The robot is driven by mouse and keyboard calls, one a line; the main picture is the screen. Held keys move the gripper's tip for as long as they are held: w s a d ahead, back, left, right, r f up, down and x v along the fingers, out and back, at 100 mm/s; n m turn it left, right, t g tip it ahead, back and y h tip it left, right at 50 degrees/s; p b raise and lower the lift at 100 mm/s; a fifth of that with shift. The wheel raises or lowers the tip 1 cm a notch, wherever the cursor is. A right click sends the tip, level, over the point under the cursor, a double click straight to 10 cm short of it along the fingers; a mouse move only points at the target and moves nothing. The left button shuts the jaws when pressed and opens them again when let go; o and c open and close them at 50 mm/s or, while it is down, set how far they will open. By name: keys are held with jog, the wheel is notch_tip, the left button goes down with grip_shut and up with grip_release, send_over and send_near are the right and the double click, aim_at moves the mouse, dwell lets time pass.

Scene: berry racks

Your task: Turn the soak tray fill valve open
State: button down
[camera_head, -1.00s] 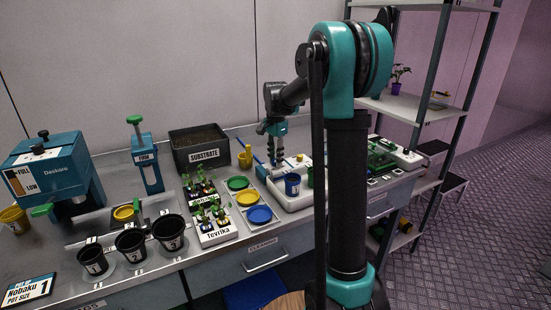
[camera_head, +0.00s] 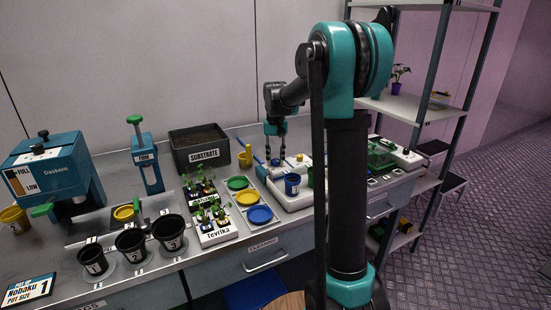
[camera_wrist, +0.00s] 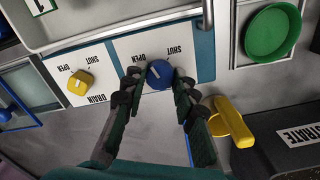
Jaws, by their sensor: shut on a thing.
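A round blue valve knob (camera_wrist: 160,77) sits on a white plate with OPEN and SHUT labels beside the soak tray (camera_wrist: 100,18). Its pale mark leans to the side of the OPEN label; the plate's lower part is hidden behind my fingers. My gripper (camera_wrist: 159,80) is shut on the blue knob, one finger on each side. A yellow knob (camera_wrist: 80,84) on a plate marked DRAIN stands to the left in the wrist view. In the head view my gripper (camera_head: 276,162) points down at the back edge of the white soak tray (camera_head: 292,199).
A yellow scoop (camera_wrist: 229,122) stands close to my right finger in the wrist view. The black substrate box (camera_head: 198,150) is left of my gripper in the head view.

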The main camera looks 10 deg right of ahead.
aim_at(276, 160)
jog(key=n, duration=0.4)
jog(key=shift+n, duration=0.4)
dwell(0.4)
jog(key=c, duration=1.2)
grip_release()
jog(key=shift+r, duration=0.1)
notch_tip(276, 160, up, 12)
jog(key=shift+f, duration=0.1)
jog(key=shift+s, duration=0.1)
